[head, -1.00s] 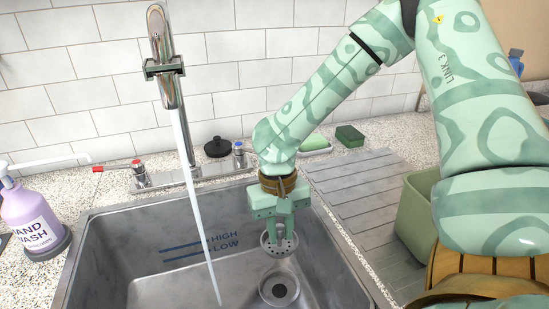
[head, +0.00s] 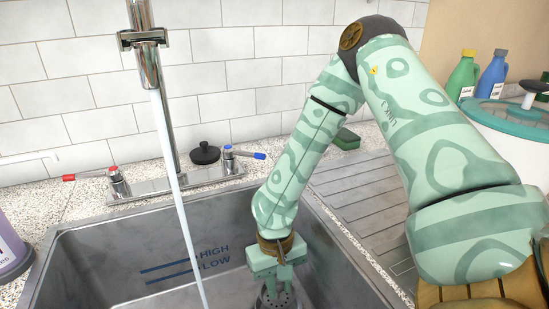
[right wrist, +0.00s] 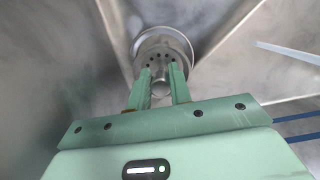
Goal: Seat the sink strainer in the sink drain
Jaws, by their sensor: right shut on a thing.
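The metal sink strainer (head: 280,301), a perforated cup, is between the fingers of my right gripper (head: 276,286), low in the sink at the bottom edge of the head view. In the right wrist view the strainer (right wrist: 170,58) shows its holes just beyond the fingertips (right wrist: 161,78), which are shut on it. The pale ring of the sink drain (right wrist: 143,38) shows behind the strainer and overlaps it in that view. I cannot tell whether they touch. The drain's opening is mostly hidden. My left gripper is not in view.
The tap (head: 150,70) runs a stream of water (head: 180,200) into the grey sink (head: 100,262), left of my right arm. Tap handles (head: 117,182) and a black plug (head: 205,154) stand behind. A ribbed drainboard (head: 360,200) lies to the right.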

